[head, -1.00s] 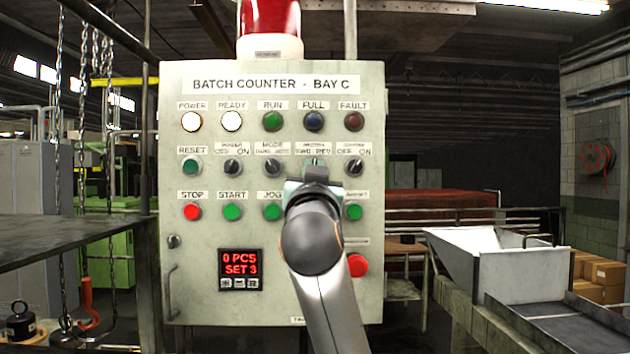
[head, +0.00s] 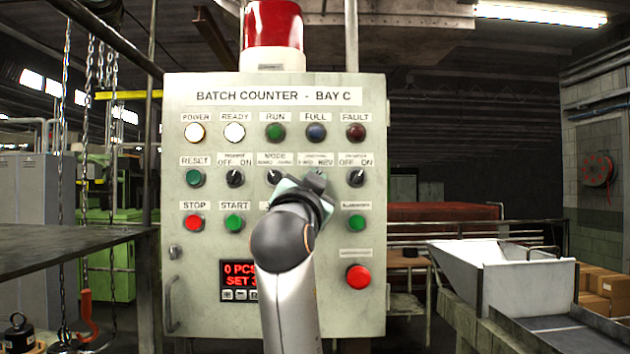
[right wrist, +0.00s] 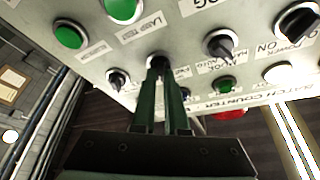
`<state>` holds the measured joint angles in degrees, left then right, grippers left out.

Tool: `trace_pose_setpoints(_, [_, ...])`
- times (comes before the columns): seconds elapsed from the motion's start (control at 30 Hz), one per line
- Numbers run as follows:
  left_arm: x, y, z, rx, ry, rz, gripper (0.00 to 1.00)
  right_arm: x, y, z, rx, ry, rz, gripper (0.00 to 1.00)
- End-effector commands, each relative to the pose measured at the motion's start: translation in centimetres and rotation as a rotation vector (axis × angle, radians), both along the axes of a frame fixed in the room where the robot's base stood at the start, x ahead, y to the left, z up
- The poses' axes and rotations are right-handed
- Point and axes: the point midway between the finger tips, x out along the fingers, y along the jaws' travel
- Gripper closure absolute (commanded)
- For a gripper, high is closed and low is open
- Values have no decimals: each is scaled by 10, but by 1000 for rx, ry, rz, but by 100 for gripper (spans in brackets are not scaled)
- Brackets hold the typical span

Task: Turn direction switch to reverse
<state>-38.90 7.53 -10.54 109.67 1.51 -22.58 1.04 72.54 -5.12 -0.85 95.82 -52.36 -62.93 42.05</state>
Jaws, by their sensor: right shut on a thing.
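The direction switch (right wrist: 157,60) is a dark knob under a FWD REV label, third in the row of selector switches on the panel. My right gripper (right wrist: 160,72) is shut on this knob in the right wrist view, its two dark green fingers on either side. In the head view my right gripper (head: 309,184) reaches up to the same spot and covers most of the knob, so its pointer angle cannot be read. My left gripper is not in view.
The grey Batch Counter panel (head: 210,255) carries lamps, switches and buttons. The mode switch (head: 274,177) and counter switch (head: 356,178) flank the gripper. A red mushroom button (head: 358,275) sits lower right. A dark table (head: 75,245) stands left, a white chute (head: 500,270) right.

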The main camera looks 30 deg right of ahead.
Motion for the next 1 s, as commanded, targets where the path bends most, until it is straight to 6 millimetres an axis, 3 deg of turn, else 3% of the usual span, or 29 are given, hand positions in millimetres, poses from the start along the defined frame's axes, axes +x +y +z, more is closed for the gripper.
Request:
trace_pose_setpoints(0.2, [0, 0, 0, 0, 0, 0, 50, 0, 0, 0, 3, -3, 1, 100])
trace_pose_setpoints(0.23, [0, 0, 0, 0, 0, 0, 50, 0, 0, 0, 3, -3, 1, 87])
trace_pose_setpoints(0.5, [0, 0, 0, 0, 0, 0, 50, 0, 0, 0, 1, -2, 1, 59])
trace_pose_setpoints(0.8, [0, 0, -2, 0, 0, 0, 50, -3, 3, -1, 0, -2, 2, 59])
trace_pose_setpoints(1.0, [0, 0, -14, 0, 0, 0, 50, -23, 23, -14, 2, -4, 6, 59])
